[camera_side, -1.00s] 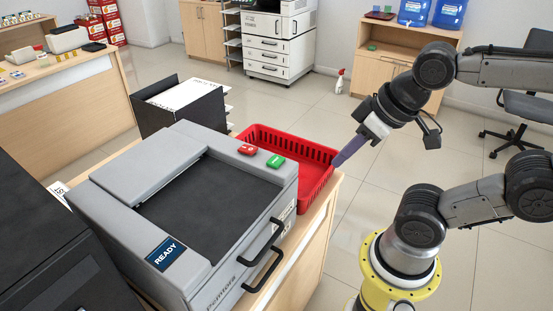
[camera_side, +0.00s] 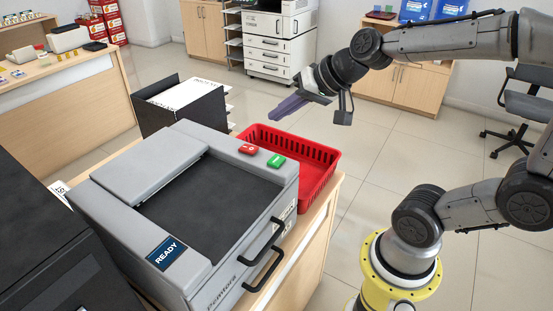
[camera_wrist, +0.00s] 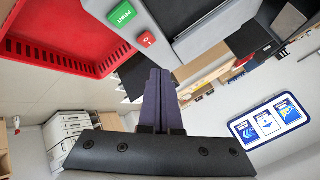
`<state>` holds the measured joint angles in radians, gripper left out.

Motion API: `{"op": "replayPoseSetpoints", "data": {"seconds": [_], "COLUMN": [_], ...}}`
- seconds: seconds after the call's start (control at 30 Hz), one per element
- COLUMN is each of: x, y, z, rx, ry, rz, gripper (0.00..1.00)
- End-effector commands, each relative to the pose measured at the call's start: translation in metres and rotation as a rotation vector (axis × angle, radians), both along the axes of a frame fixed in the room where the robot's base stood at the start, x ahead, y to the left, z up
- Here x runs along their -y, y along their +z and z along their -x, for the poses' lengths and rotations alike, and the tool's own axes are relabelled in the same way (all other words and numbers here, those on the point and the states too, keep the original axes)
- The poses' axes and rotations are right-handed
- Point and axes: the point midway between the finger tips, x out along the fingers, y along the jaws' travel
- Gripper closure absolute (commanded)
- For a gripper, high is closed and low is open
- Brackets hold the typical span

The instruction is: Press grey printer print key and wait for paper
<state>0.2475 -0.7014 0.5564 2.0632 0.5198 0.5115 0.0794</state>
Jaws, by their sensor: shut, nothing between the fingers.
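The grey printer (camera_side: 215,262) stands on the counter with its display (camera_side: 166,254) reading READY. Its green key (camera_side: 276,161) and red key (camera_side: 248,149) sit on the far right edge of the top. In the wrist view the green key (camera_wrist: 122,14) reads PRINT, and the red key (camera_wrist: 147,39) is beside it. My gripper (camera_side: 272,115) is shut and empty, with purple fingers in the air above and beyond the red tray (camera_side: 322,165), clear of the keys. The fingers also show in the wrist view (camera_wrist: 158,80). No paper shows on the printer's dark top bed (camera_side: 205,205).
The red tray, an open slatted basket, sits behind the printer at the counter's edge. A black paper holder (camera_side: 185,115) with white sheets stands to its left. A dark machine (camera_side: 60,255) is at near left. The air above the printer is clear.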

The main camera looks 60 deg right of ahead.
Motion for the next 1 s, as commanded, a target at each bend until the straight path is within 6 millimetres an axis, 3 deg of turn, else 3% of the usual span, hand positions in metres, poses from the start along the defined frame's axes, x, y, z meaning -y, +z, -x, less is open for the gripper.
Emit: {"op": "replayPoseSetpoints", "data": {"seconds": [0.37, 1.0], "x": [-0.001, -0.001], "y": [-0.008, -0.08], "z": [0.0, 0.0], "rx": [-0.001, 0.0], "ry": [0.003, 0.003], "rz": [0.002, 0.001], "gripper": [1.0, 1.0]}}
